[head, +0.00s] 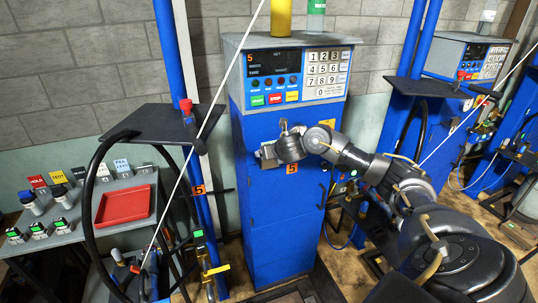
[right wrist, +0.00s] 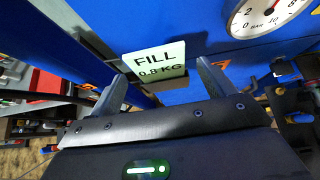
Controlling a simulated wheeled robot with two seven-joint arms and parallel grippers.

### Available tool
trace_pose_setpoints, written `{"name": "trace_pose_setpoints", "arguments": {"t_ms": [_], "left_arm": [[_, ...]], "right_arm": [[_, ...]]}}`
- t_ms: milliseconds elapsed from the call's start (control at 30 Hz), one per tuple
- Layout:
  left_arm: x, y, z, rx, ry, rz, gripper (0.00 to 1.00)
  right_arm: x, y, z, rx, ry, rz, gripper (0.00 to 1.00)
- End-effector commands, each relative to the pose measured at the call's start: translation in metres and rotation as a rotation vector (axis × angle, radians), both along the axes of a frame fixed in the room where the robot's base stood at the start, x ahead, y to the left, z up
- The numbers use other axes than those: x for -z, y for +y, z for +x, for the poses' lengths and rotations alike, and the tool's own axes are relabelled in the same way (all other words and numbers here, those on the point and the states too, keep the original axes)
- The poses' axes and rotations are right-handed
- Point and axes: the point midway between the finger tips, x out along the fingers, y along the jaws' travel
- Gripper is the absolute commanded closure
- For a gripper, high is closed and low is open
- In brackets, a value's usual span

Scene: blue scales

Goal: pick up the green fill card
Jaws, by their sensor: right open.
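The pale green fill card (right wrist: 155,59), printed "FILL 0.8 KG", stands in a dark holder (right wrist: 165,82) on the blue cabinet front in the right wrist view. My right gripper (right wrist: 160,82) is open, with one finger on each side of the card's lower part; I see no finger closed on it. In the head view my right gripper (head: 278,147) is at the front of the blue scale cabinet (head: 277,225), and the card is hard to make out there. My left gripper is not in view.
A round gauge (right wrist: 268,14) is right of the card. The keypad panel (head: 297,77) is above my gripper. At left, a table carries a red tray (head: 124,206), a red HOLD card (head: 37,181) and a yellow TEST card (head: 57,177). A black hose (head: 88,205) loops beside it.

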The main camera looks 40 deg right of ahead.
Motion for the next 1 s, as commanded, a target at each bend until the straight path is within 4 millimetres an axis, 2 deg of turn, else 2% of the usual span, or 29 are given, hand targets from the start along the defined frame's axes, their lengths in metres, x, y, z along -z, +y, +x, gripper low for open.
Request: {"name": "trace_pose_setpoints", "arguments": {"t_ms": [33,200,500,867,1000], "left_arm": [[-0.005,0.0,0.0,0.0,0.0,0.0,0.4],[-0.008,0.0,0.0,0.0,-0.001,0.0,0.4],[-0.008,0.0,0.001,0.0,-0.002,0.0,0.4],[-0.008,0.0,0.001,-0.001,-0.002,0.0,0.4],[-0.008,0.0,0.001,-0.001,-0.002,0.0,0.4]], "right_arm": [[0.004,-0.002,0.005,0.002,0.004,0.001,0.18],[0.015,-0.007,0.02,0.002,0.002,0.002,0.18],[0.018,-0.009,0.024,0.001,-0.001,-0.001,0.18],[0.018,-0.009,0.024,0.001,0.0,-0.001,0.65],[0.018,-0.009,0.024,0.001,0.0,-0.001,0.66]]}}
